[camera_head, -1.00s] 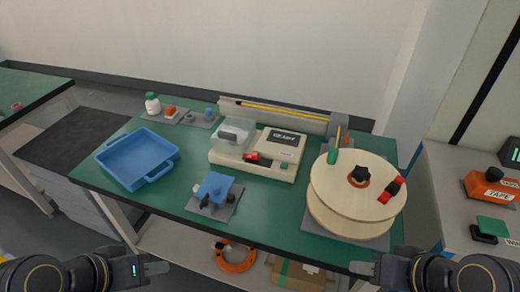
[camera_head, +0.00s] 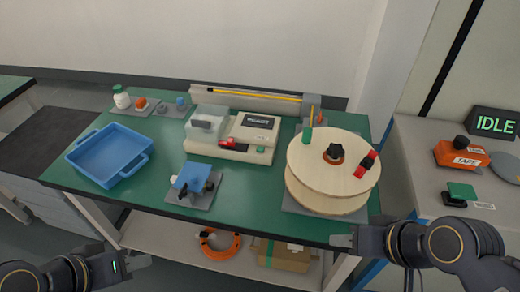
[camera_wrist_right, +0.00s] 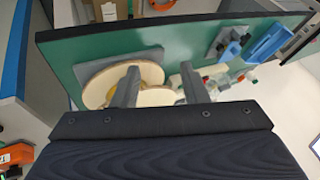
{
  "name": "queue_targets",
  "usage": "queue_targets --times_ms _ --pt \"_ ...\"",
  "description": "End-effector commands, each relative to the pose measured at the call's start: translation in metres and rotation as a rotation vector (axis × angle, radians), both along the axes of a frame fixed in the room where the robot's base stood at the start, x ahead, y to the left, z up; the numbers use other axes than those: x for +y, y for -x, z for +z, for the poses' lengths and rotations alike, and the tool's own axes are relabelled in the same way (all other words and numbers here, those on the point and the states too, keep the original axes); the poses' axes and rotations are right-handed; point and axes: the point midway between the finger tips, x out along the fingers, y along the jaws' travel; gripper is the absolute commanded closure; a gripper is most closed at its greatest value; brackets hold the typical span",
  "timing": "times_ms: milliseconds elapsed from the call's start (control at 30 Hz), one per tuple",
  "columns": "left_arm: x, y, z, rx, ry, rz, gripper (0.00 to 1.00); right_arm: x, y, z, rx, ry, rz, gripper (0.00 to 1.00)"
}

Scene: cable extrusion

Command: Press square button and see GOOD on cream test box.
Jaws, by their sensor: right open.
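The cream test box (camera_head: 232,148) stands at the middle of the green bench. It has a clear cover (camera_head: 206,121) on its left, a red part (camera_head: 235,145) at its front and a dark display (camera_head: 257,121) whose small text I cannot read. I cannot tell which part is the square button. My right gripper (camera_head: 342,241) is open and empty near the bench's front edge, apart from the box. In the right wrist view its two fingers (camera_wrist_right: 162,86) stand apart. My left gripper (camera_head: 138,262) is low in front of the bench; its jaw opening is unclear.
A wooden reel (camera_head: 312,165) with an orange-black hub stands right of the box. A blue tray (camera_head: 105,145) and a blue-topped fixture (camera_head: 192,180) are left. On the right side table are an IDLE display (camera_head: 494,123), an orange tape unit (camera_head: 460,155) and a green square piece (camera_head: 462,191).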

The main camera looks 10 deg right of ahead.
Motion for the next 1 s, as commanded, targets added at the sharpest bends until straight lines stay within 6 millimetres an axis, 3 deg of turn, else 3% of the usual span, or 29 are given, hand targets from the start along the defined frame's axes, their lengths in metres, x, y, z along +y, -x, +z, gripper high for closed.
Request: queue_targets --times_ms 33,300,1000 --pt "0.0 0.0 0.0 0.0 0.0 0.0 0.65 0.0 0.0 0.0 0.0 0.0 0.0 0.64" --pt "0.0 0.0 0.0 0.0 0.0 0.0 0.65 0.0 0.0 0.0 0.0 0.0 0.0 0.99" --pt "0.0 0.0 0.0 0.0 0.0 0.0 0.65 0.0 0.0 0.0 0.0 0.0 0.0 1.0"
